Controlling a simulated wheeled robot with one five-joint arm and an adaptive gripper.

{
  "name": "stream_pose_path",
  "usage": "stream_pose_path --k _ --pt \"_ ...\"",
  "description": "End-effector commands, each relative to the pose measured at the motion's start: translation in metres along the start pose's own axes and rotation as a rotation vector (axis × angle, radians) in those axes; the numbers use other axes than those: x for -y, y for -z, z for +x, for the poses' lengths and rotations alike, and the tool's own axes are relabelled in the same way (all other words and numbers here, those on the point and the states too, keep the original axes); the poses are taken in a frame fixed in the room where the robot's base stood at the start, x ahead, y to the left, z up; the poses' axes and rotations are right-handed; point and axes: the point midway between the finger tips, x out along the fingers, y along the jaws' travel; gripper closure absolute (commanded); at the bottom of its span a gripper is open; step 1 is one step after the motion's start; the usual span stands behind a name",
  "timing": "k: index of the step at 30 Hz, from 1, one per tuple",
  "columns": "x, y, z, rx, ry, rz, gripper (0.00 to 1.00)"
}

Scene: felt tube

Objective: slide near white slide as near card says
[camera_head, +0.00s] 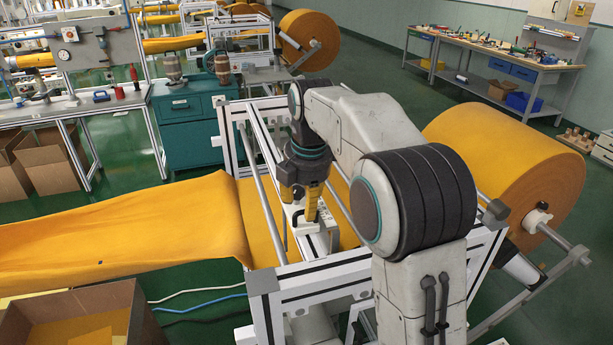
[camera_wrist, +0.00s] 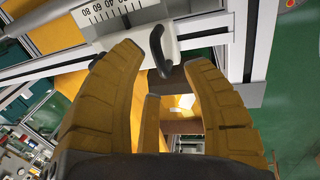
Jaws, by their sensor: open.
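The near white slide (camera_head: 304,228) sits on the frame beside the orange felt, below my gripper (camera_head: 306,208). In the wrist view the slide (camera_wrist: 176,58) carries a dark upright handle (camera_wrist: 158,48). A white scale plate (camera_wrist: 100,14) with black numbers, 80 and 60 among them, lies to its left. My gripper's yellow fingers are spread on either side of the handle, and the gap between them holds nothing gripped. I cannot tell whether they touch it. I cannot make out a card in either view; the arm hides part of the frame.
White and grey frame rails (camera_head: 325,280) surround the slide. Orange felt (camera_head: 120,225) runs off to the left, and a large felt roll (camera_head: 520,165) stands at the right. A cardboard box (camera_head: 80,318) is at the lower left. Benches (camera_head: 490,75) stand farther back.

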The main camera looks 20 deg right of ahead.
Motion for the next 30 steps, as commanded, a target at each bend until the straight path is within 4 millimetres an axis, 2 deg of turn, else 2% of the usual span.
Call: stream_pose_path --k 6,12,21,30 --pt "-0.001 0.0 -0.041 0.0 -0.003 0.0 0.55" --pt "0.0 0.0 -0.07 0.0 -0.002 0.0 0.55" --pt "0.0 0.0 -0.091 0.0 0.001 0.0 0.55" --pt "0.001 0.0 -0.095 0.0 0.003 0.0 0.55"
